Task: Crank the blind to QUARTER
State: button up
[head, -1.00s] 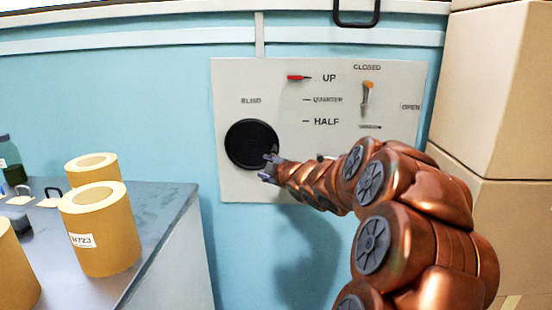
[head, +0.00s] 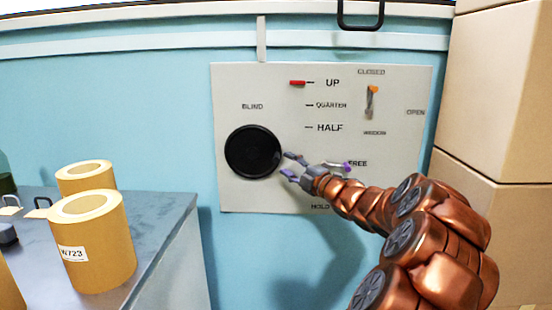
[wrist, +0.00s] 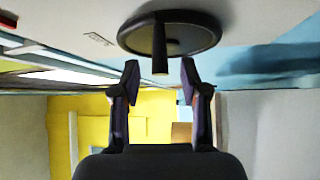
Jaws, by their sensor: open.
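The black round crank wheel (head: 253,152) sits under the BLIND label on a pale wall panel (head: 235,195). In the wrist view the wheel (wrist: 190,38) shows with a dark handle peg (wrist: 160,52) sticking out. My gripper (head: 286,164) is open at the wheel's right edge. In the wrist view its fingertips (wrist: 160,68) lie either side of the peg's end; I cannot tell whether they touch it. The red pointer (head: 297,83) is at UP, above the QUARTER mark (head: 331,105) and the HALF mark (head: 329,128).
A lever with an orange tip (head: 372,92) stands at the panel's upper right. A purple-tipped lever (head: 346,166) by FREE is partly behind my gripper. Kraft rolls (head: 100,245) stand on a grey counter (head: 165,225) at left. Stacked boxes (head: 500,90) are at right.

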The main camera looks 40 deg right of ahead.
aim_at(276, 155)
jog(key=shift+w+d+r+p, duration=0.1)
jog(key=shift+w+r+p, duration=0.05)
jog(key=shift+w, duration=0.85)
jog(key=shift+w+a+r+p, duration=0.1)
jog(key=shift+w+r+p, duration=0.1)
jog(key=shift+w, duration=0.85)
jog(key=shift+w+d+r+p, duration=0.1)
jog(key=shift+w+p, duration=0.05)
jog(key=shift+w, duration=0.85)
jog(key=shift+c, duration=0.4)
grip_shut()
